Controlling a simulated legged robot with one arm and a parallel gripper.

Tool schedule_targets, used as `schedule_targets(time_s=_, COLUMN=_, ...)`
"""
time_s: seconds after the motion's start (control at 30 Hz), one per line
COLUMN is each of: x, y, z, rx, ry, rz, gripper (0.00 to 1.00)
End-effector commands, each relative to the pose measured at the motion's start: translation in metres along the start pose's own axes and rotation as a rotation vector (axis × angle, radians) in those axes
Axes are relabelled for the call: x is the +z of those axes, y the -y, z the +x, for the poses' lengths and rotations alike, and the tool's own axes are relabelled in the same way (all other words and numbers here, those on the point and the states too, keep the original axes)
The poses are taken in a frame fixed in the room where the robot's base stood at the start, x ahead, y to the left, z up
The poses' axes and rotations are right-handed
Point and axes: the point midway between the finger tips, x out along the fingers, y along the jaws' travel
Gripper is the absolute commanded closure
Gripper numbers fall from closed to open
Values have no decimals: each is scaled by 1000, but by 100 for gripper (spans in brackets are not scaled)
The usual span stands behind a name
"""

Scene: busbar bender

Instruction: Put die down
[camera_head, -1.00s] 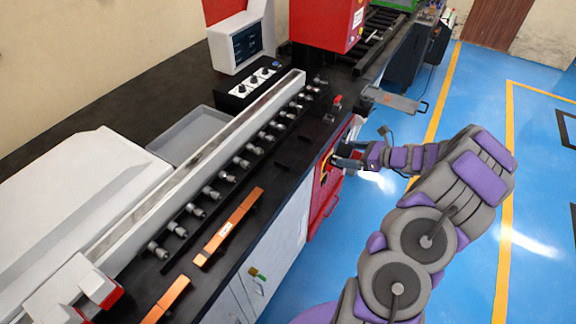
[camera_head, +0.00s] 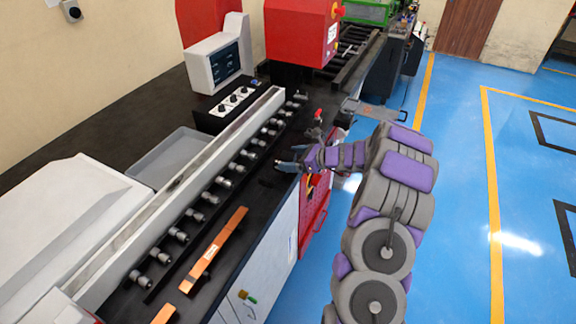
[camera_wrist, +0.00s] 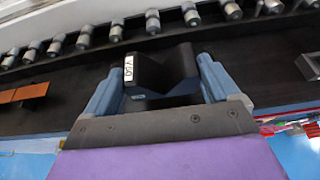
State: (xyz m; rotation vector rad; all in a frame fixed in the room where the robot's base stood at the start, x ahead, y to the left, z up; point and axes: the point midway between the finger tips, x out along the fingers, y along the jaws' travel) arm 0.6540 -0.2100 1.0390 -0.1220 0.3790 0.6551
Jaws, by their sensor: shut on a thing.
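The die is too dark and small to make out there. I cannot tell whether it touches the bench top.
A row of grey rollers (camera_head: 208,198) runs along the white rail. Copper bars (camera_head: 220,246) lie on the black bench (camera_head: 236,204) towards the front. The red machine head (camera_head: 298,30) stands at the back. A small dark metal block (camera_wrist: 308,66) sits right of the die.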

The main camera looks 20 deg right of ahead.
Motion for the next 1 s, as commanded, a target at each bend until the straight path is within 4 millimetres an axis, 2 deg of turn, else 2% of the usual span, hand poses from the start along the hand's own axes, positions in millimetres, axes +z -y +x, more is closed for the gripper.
schedule_targets(time_s=0.37, x=6, y=4, z=20, rx=1, ry=5, rz=-1, gripper=96)
schedule_targets(time_s=0.6, x=-25, y=4, z=30, rx=0, ry=4, rz=3, gripper=96)
schedule_targets(time_s=0.93, x=-25, y=2, z=33, rx=-1, ry=2, rz=-2, gripper=96)
schedule_targets(time_s=0.97, x=-25, y=1, z=33, rx=0, ry=1, rz=-2, gripper=8)
schedule_targets(time_s=1.0, x=-25, y=1, z=33, rx=0, ry=1, rz=-2, gripper=4)
